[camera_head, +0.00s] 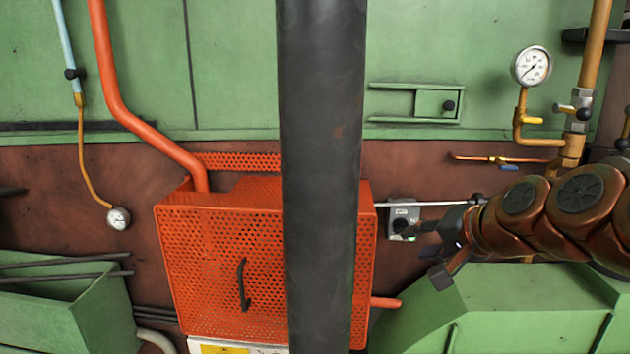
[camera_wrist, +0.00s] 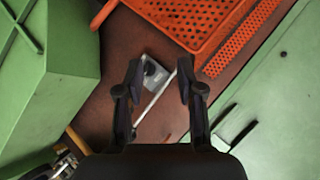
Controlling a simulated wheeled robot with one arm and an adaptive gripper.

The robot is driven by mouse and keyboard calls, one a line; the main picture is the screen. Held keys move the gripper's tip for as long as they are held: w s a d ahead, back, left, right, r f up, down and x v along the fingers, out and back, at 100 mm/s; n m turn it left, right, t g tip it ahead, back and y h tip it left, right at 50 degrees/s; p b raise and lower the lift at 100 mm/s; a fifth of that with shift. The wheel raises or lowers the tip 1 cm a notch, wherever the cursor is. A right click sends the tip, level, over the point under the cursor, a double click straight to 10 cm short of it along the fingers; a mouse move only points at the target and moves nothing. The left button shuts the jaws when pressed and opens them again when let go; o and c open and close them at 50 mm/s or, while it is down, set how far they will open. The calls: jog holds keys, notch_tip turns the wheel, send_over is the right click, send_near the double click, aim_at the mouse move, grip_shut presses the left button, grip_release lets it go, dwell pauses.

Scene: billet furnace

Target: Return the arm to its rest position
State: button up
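My arm comes in from the right edge of the head view, with copper-coloured links. My gripper (camera_head: 420,252) is at its left end, in front of the brown wall beside the orange perforated box. In the wrist view my gripper (camera_wrist: 158,80) shows two black fingers spread apart with nothing between the tips. Beyond them is a small grey switch box (camera_wrist: 156,82) with a dark knob and a pale rod beside it. The grey switch box also shows in the head view (camera_head: 404,214), partly behind my gripper. I cannot tell the exact distance between them.
The orange perforated box (camera_head: 220,260) stands left of my gripper. A green housing (camera_head: 520,295) lies below my arm. A pressure gauge (camera_head: 531,66) and brass pipes stand above it at right. A dark vertical column crosses the middle. A green bin (camera_head: 60,320) is at lower left.

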jog(key=s+a+f+n+g+h, duration=0.1)
jog(key=s+a+f+n+g, duration=0.15)
jog(key=s+f, duration=0.45)
jog(key=s+a+f+n+g+h, duration=0.15)
jog(key=s+f+g, duration=0.25)
jog(key=s+f, duration=0.4)
jog(key=s+d+f+n+g+h, duration=0.1)
jog(key=s+f+g, duration=0.1)
jog(key=s, duration=0.5)
jog(key=s+d+f+n+g+h, duration=0.1)
jog(key=s+d+f+n+g, duration=0.1)
jog(key=s, duration=0.6)
notch_tip(320, 180, down, 3)
jog(key=shift+d+r+g, duration=0.15)
jog(key=shift+d+g, duration=0.15)
jog(key=shift+g, duration=0.25)
jog(key=shift+s, duration=0.1)
